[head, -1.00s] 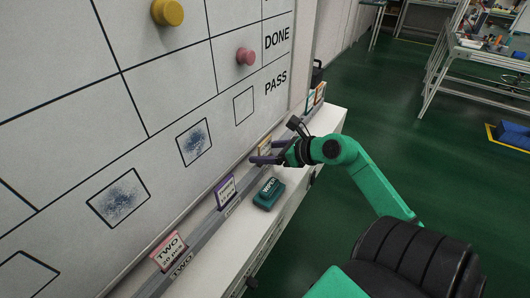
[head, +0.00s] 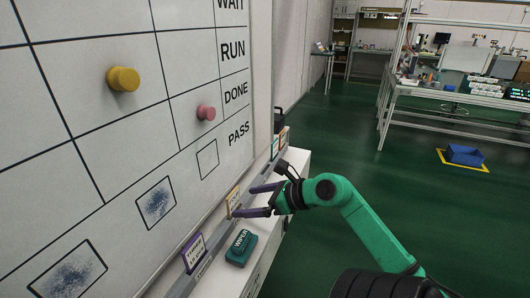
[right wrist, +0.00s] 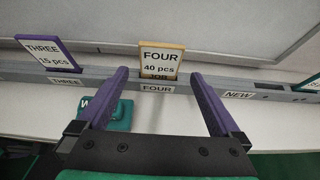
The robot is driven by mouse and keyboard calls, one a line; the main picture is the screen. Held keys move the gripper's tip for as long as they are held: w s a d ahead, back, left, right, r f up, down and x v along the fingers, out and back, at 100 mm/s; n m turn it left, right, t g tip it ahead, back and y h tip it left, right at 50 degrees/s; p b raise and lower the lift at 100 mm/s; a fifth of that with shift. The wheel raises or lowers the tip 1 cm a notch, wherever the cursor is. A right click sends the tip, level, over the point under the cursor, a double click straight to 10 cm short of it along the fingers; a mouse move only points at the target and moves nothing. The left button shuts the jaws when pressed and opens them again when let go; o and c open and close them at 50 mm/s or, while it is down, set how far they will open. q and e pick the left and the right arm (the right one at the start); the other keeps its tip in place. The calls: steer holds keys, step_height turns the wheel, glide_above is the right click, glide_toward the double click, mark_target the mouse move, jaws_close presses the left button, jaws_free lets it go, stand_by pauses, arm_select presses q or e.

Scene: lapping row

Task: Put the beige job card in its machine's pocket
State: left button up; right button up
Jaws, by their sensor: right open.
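The beige-edged job card (right wrist: 161,60) reads "FOUR 40 pcs" in the right wrist view. It stands upright in the rail's pocket (right wrist: 158,88) labelled "FOUR", its lower part hidden by the pocket front. The card also shows in the head view (head: 233,199), by the right fingertips. My right gripper (head: 247,200) is open and empty. In the right wrist view its purple fingers (right wrist: 160,75) point at the card, one to each side, with clear gaps. My left gripper is in neither view.
A purple-edged "THREE 15 pcs" card (right wrist: 47,54) stands to the left on the rail. A teal "WIPER" block (head: 241,247) lies on the white ledge below. A whiteboard (head: 110,130) with magnets rises behind.

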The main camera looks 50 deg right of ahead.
steer(key=v, duration=0.6)
stand_by(0.3)
